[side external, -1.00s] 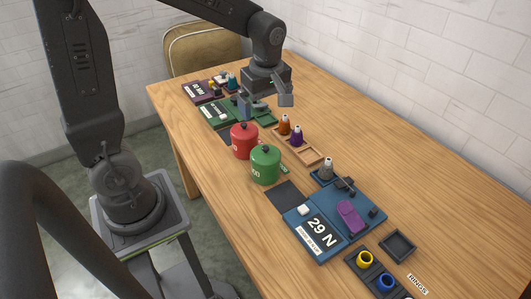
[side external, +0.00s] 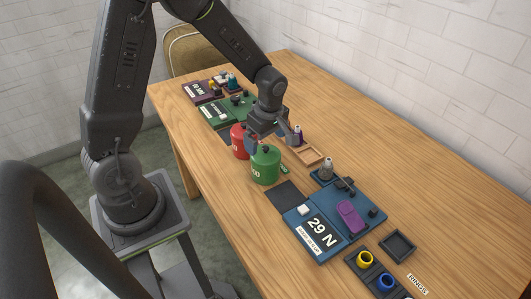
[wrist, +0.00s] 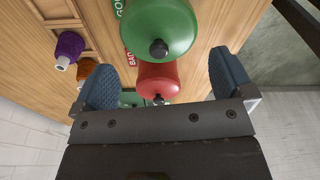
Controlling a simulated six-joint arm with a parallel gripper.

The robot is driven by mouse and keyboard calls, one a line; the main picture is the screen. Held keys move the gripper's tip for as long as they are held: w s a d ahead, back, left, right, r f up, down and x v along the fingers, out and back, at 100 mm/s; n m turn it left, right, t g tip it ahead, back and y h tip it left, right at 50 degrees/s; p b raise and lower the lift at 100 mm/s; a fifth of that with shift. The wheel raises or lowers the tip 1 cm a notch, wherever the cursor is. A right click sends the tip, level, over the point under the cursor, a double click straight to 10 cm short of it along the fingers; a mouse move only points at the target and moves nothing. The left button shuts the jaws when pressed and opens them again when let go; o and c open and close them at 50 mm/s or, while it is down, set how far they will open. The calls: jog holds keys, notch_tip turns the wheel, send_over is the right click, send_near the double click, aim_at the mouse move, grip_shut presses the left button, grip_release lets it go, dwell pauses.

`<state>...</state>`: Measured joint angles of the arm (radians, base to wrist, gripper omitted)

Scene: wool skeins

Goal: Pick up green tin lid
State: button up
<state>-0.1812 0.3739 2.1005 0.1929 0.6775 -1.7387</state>
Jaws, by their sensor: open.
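The green tin (side external: 265,168) stands on the table with its green lid (side external: 265,151) on top and a dark knob in the lid's middle. In the wrist view the green lid (wrist: 160,30) is at the top centre, beyond the fingertips. My gripper (side external: 273,143) is open and empty, above and just behind the green tin in the side view. In the wrist view its two blue pads (wrist: 168,82) are wide apart, with the red tin (wrist: 158,80) showing between them.
A blue board marked 29 N (side external: 322,232) lies in front, beside a dark mat (side external: 285,195). A purple spool (wrist: 68,48) and an orange spool (wrist: 86,70) stand near the tins. Green and maroon boards lie at the back.

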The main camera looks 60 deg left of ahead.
aim_at(265, 147)
notch_tip(265, 147, down, 4)
jog(key=shift+r, duration=0.25)
jog(key=c, duration=1)
